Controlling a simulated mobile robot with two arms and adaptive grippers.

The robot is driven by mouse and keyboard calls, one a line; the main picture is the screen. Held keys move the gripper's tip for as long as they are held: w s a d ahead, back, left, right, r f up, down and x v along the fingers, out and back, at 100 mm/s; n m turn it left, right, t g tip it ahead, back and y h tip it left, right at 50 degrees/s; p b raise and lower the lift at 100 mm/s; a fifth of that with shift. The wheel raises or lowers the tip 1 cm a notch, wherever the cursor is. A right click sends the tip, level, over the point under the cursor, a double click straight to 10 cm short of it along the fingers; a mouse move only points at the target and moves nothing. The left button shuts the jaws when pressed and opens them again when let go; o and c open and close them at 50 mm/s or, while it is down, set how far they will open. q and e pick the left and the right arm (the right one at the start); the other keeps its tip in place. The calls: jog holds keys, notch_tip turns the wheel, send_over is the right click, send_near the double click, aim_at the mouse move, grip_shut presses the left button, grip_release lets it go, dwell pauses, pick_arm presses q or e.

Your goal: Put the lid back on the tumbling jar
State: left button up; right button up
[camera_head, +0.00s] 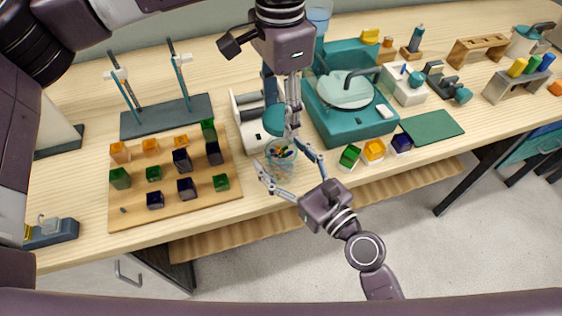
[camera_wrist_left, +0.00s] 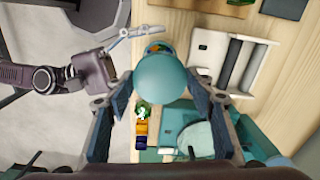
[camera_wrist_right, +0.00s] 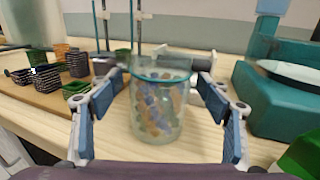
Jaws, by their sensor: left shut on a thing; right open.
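The glass jar (camera_head: 281,163) stands upright near the table's front edge, holding several coloured pieces. It fills the middle of the right wrist view (camera_wrist_right: 158,108). The teal lid (camera_head: 275,120) is in my left gripper (camera_head: 290,118), above and slightly left of the jar in the head view. In the left wrist view the lid (camera_wrist_left: 164,78) sits between the fingers and covers most of the jar. My right gripper (camera_head: 288,162) is open, with one finger on each side of the jar; I cannot tell whether they touch it.
A wooden board (camera_head: 180,207) with several coloured blocks lies left of the jar. A white device with rollers (camera_head: 243,120) stands behind it, and a teal machine (camera_head: 345,124) to the right. Green, amber and dark blocks (camera_head: 373,152) sit along the right front.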

jog(key=c, duration=1.8)
pick_arm(q)
send_over(281, 139)
jog(key=s, duration=0.3)
jog(key=shift+f, duration=2.5)
jog(key=shift+f, duration=0.1)
jog(key=shift+f, duration=0.8)
jog(key=shift+f, duration=0.55)
